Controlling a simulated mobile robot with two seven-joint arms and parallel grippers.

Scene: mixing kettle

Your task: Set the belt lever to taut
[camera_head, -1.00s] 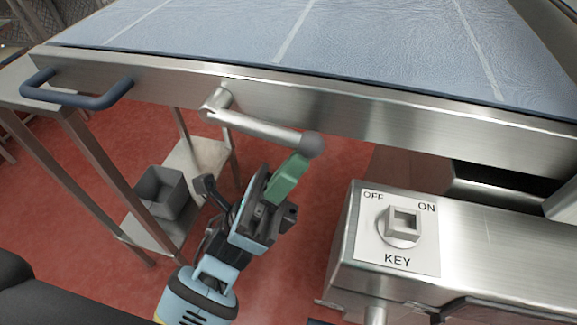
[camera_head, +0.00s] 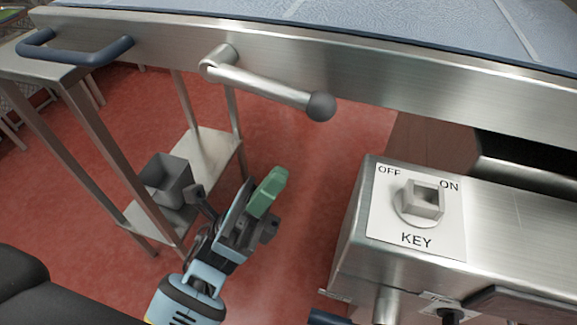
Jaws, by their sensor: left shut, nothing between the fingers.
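The belt lever (camera_head: 268,86) is a metal arm with a dark round knob (camera_head: 321,107) at its free end. It is mounted on the steel side rail of the belt and slants from its pivot down to the right. I see no taut or slack marking near it. My left gripper (camera_head: 271,188), with green fingertips, is shut and empty. It is below and left of the knob, apart from it. My right gripper is not in view.
A key switch (camera_head: 420,202) marked OFF and ON sits on a steel box at the right. A blue handle (camera_head: 75,52) juts from the rail at the left. A grey bin (camera_head: 167,181) stands on a low shelf. Red floor (camera_head: 310,160) shows below the lever.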

